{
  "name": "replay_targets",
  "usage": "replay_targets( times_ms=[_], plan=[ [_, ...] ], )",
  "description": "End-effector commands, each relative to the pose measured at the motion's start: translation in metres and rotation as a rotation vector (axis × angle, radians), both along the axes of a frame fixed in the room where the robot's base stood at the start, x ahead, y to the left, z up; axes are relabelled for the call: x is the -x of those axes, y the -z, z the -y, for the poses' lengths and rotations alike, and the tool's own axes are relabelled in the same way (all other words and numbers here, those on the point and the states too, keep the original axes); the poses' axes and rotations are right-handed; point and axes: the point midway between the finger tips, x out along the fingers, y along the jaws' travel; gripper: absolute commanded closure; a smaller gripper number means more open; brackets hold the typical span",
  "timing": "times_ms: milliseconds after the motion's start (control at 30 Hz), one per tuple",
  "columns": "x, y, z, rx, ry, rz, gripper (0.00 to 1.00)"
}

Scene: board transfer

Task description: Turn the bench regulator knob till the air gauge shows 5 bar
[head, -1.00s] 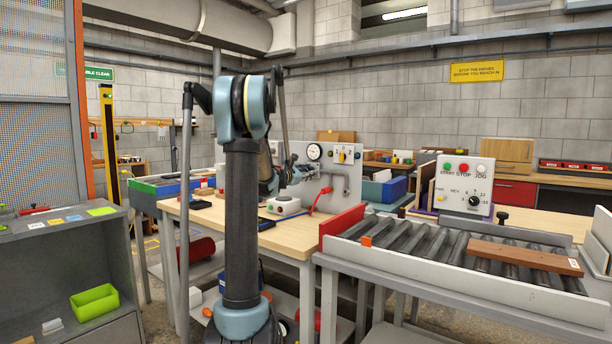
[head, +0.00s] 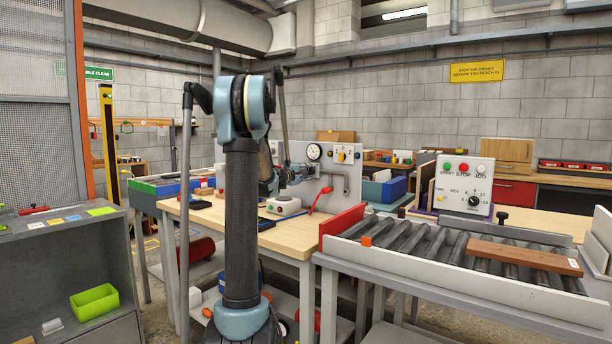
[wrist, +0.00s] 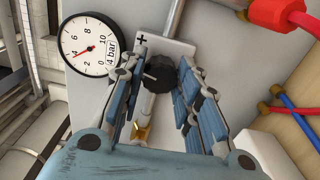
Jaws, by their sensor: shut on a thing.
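The air gauge (wrist: 90,45) is a round white dial at the upper left of the wrist view. Its red needle points to the lower left, near the 4, and its label reads 4 bar. It also shows small in the head view (head: 314,152). The black regulator knob (wrist: 160,74) sits below a plate with a plus mark. My gripper (wrist: 164,78) has its blue-padded fingers on either side of the knob, shut on it. In the head view my gripper (head: 298,173) is at the bench panel, and the knob cannot be made out there.
A red fitting with a hose (wrist: 268,14) is at the upper right of the wrist view. On the bench (head: 285,238) are a white box with a button (head: 284,205) and a red-handled valve (head: 318,200). A roller conveyor (head: 430,245) stands to the right.

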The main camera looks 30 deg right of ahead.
Motion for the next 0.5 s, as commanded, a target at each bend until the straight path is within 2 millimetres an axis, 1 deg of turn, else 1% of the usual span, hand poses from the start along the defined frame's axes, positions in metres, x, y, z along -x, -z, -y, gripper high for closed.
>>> replay_targets(
  times_ms=[200, 500],
  plan=[
    [0.0008, 0.0022, -0.0007, -0.067, 0.0, 0.156, 0.94],
    [0.0014, 0.0031, -0.0007, -0.124, 0.002, 0.292, 0.93]
  ],
)
